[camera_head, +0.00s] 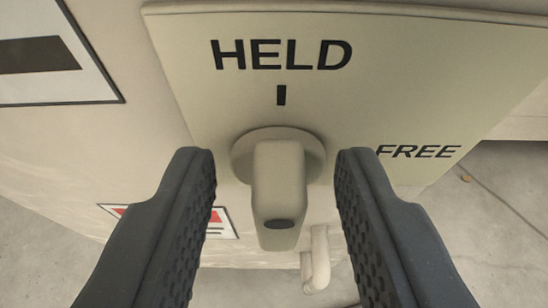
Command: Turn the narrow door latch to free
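The door latch (279,190) is a cream knob on a round boss, fixed to a cream plate (420,75). The plate reads HELD (281,55) at the top, with a black tick mark (281,95) below it, and FREE (418,152) at the right. The latch's bar stands in line with the HELD tick, and a dark oval spot shows near its lower end. My gripper (276,165) is open, with one dark ridged finger on each side of the latch. Gaps show between both fingers and the latch in the picture; I cannot tell the depth exactly.
A cream curved handle or pipe (318,262) sits below the latch. A red and white label (222,222) is partly hidden behind the left finger. A framed sign (50,55) is at upper left. Grey concrete floor (490,215) is open at the right.

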